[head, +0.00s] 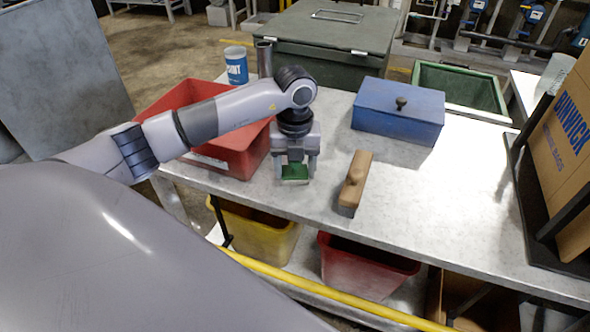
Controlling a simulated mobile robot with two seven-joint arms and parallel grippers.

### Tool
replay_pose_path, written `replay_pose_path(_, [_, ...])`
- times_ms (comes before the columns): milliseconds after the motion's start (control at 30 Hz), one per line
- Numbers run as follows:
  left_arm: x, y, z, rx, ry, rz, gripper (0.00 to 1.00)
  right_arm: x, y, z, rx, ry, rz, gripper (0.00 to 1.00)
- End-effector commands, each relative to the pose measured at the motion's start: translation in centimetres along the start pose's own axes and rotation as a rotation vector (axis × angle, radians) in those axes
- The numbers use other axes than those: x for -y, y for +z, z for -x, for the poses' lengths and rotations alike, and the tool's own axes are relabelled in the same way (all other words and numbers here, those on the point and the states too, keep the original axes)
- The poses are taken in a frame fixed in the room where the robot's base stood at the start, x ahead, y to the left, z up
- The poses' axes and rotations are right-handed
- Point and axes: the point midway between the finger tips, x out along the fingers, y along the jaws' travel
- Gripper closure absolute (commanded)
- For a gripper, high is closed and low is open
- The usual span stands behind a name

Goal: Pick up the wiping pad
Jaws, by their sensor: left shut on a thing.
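The wiping pad (295,173) is a small green flat block near the front edge of the table, just right of the red bin. My left gripper (295,170) points down over it with its two fingers on either side, shut on the pad. I cannot tell whether the pad touches the tabletop or is slightly above it. My right gripper is not in view.
A wooden brush (355,180) lies right of my left gripper. A red bin (188,95), a white-blue can (236,66), a blue lidded box (398,112) and a cardboard box (562,150) stand around. The tabletop (440,205) is clear right of the brush.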

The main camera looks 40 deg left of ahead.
Motion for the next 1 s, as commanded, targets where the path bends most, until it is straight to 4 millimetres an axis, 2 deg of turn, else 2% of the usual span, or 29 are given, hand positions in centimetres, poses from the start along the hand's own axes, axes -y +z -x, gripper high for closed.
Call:
replay_pose_path(167, [0.1,0.1,0.5,0.001,-0.002,0.0,0.72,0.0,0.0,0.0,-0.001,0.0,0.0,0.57])
replay_pose_path(367, [0.1,0.1,2.7,0.004,-0.004,0.0,0.72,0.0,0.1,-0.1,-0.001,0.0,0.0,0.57])
replay_pose_path(467, [0.1,0.1,5.0,0.006,-0.005,0.0,0.72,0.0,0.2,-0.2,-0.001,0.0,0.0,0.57])
replay_pose_path(700, [0.1,0.1,12.7,0.007,-0.005,-0.001,0.72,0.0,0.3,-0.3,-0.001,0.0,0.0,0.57])
replay_pose_path(833, [0.0,0.1,15.7,0.006,-0.002,0.001,0.72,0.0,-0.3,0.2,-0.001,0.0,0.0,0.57])
replay_pose_path(1000, [0.0,0.1,18.2,0.004,-0.001,0.002,0.72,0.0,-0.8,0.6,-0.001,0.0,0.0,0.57])
